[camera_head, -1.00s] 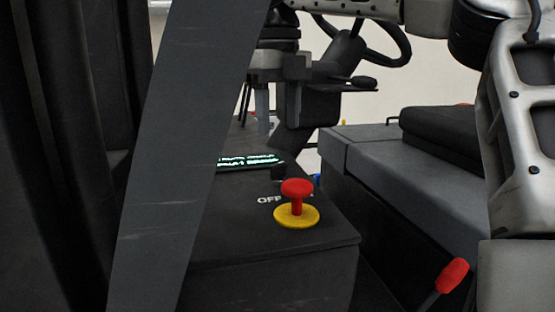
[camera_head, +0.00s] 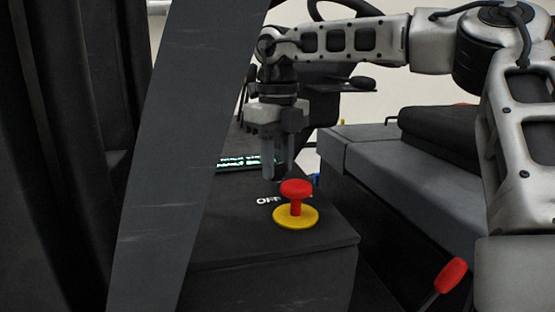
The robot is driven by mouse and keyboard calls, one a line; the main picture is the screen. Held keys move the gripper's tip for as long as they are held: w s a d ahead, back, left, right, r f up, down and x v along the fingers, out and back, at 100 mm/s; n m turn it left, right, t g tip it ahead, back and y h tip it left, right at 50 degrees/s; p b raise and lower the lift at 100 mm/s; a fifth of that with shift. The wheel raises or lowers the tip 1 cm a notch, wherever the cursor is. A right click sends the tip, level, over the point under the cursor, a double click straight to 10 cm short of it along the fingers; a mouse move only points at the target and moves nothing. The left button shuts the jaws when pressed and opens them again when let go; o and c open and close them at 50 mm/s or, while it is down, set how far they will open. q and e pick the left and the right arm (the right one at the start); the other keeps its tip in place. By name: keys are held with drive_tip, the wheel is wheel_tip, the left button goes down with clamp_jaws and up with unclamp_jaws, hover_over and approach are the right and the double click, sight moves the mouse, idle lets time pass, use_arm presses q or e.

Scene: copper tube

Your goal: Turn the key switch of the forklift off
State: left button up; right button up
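My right gripper (camera_head: 279,172) points straight down over the top of the dark forklift console (camera_head: 230,245). Its two fingers stand apart, with a dark gap between them. The tips are at the small dark key switch, just behind the white "OFF" lettering (camera_head: 266,200). The fingers now cover the key switch, and I cannot tell whether they touch it. My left gripper is not in view.
A red mushroom button (camera_head: 296,189) on a yellow disc (camera_head: 296,217) stands just in front of the fingers. A lit display (camera_head: 236,163) is behind left. A grey pillar (camera_head: 180,170) crosses the left side. The steering wheel (camera_head: 345,12), seat (camera_head: 455,140) and red-knobbed lever (camera_head: 450,276) are right.

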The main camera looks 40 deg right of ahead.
sight(278, 164)
drive_tip(key=shift+n, duration=0.4)
drive_tip(key=n, duration=0.5)
drive_tip(key=shift+n, duration=0.3)
drive_tip(key=n, duration=0.5)
drive_tip(key=shift+r, duration=0.1)
drive_tip(key=shift+n, duration=0.4)
drive_tip(key=o, duration=1)
wheel_tip(278, 164, up, 16)
drive_tip(key=shift+f, duration=0.1)
idle(0.3)
